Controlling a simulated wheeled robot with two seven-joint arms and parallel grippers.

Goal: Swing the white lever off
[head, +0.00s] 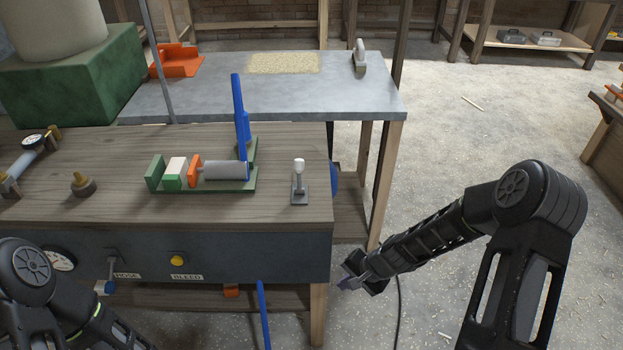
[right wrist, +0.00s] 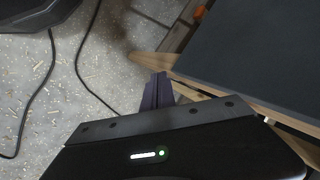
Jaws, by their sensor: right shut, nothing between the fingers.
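The white-knobbed lever (head: 299,170) stands upright on a small grey base plate at the right end of the wooden bench top (head: 110,155). Nothing touches it. My right gripper (head: 348,281) is shut and empty, low beside the bench's front right leg, below and to the right of the lever and apart from it. In the right wrist view its dark fingertips (right wrist: 157,92) are together, near the edge of the bench's dark front panel. The lever does not show there. My left arm enters at the bottom left of the head view, with its gripper out of view.
A green clamp fixture (head: 207,188) with a tall blue handle (head: 241,115) stands left of the lever. The front panel (head: 225,255) carries a yellow button (head: 177,260) and a small lever (head: 111,268). A blue bar (head: 264,315) rises below. The floor (head: 450,130) at right is open.

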